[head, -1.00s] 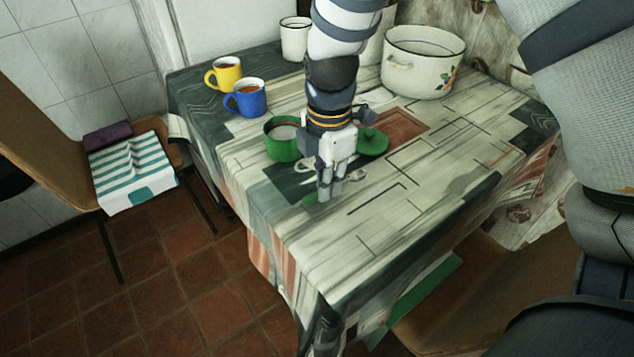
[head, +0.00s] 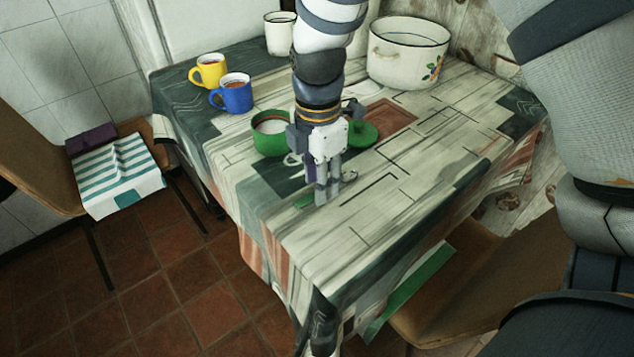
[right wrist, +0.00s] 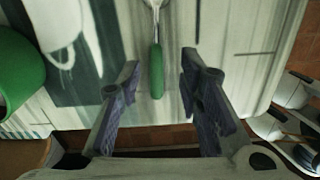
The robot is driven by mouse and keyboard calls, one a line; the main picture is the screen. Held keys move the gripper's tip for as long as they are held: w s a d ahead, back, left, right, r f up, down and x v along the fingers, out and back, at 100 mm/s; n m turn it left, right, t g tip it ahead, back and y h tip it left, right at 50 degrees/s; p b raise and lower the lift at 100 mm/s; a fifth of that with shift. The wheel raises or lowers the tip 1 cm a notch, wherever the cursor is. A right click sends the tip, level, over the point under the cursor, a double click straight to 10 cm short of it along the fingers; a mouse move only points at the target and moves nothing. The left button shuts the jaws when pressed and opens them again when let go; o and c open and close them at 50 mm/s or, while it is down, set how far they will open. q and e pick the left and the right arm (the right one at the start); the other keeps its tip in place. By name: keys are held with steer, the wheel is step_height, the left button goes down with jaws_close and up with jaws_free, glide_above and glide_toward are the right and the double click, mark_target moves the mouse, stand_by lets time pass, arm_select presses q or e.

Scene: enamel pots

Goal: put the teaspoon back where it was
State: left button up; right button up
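The teaspoon (right wrist: 156,70) lies on the patterned tablecloth, its green handle toward my right gripper (right wrist: 160,60) in the right wrist view. That gripper is open, with a finger on either side of the handle in the picture and nothing held. In the head view the right gripper (head: 328,196) points down over the near part of the table. The teaspoon's green handle end (head: 303,201) shows left of the fingertips; the fingers hide part of the spoon. I cannot tell the exact height of the fingertips above the cloth. My left gripper is not in view.
A green pot (head: 268,140) stands behind the gripper, with a green lid (head: 363,133) beside it. A yellow mug (head: 208,72), a blue mug (head: 233,95), a white mug (head: 279,36) and a large white pot (head: 408,58) stand farther back. The table's near right is clear.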

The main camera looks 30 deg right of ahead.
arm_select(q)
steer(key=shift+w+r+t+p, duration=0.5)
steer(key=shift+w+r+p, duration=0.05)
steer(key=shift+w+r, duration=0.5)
arm_select(e)
step_height(320, 180, up, 10)
steer(key=d, duration=0.1)
steer(key=shift+s+d+r, duration=0.15)
steer(key=shift+s+r, duration=0.05)
steer(key=shift+s, duration=0.2)
